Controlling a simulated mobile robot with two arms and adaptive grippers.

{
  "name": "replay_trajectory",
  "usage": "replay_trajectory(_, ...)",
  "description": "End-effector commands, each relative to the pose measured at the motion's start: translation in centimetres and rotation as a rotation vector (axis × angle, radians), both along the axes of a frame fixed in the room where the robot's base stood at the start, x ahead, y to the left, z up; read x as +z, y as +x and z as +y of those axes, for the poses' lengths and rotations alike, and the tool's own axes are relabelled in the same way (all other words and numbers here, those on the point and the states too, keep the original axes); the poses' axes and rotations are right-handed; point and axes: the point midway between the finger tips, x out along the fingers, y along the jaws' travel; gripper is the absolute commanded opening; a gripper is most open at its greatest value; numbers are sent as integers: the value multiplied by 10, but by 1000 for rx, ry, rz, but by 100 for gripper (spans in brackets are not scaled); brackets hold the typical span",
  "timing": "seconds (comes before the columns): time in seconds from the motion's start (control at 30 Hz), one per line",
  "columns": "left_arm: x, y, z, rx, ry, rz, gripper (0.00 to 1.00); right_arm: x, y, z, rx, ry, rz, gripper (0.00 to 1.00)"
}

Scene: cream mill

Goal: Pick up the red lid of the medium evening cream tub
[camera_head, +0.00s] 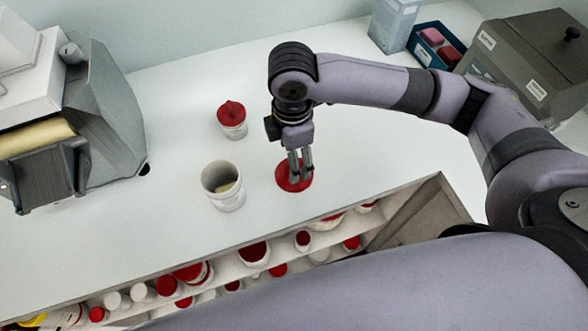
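A red round lid (284,184) lies flat on the white counter right of an open white tub (224,190). The tub stands upright, with something pale cream inside. My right gripper (300,178) points down over the lid, its two fingers close together at the lid's middle. The fingers hide the lid's centre, so I cannot tell whether they hold it. A smaller white tub (233,130) stands behind, closed with a red knobbed lid (231,110). My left gripper is not in view.
A grey and white machine (95,120) stands at the left. At the back right are a clear container (393,22), a blue tray (422,52) with red items and a grey box (520,55). Shelves below the counter hold several red-lidded tubs. The counter's middle back is clear.

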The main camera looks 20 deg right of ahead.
Motion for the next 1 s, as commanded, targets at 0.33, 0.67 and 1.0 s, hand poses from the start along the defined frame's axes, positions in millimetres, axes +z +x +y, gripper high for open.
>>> replay_trajectory(0.33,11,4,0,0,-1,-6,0,-42,-3,-3,0,-1,2,65)
replay_trajectory(0.67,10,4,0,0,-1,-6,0,-43,-2,-3,0,0,0,58)
replay_trajectory(1.0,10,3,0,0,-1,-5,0,-43,-2,-2,0,0,0,36)
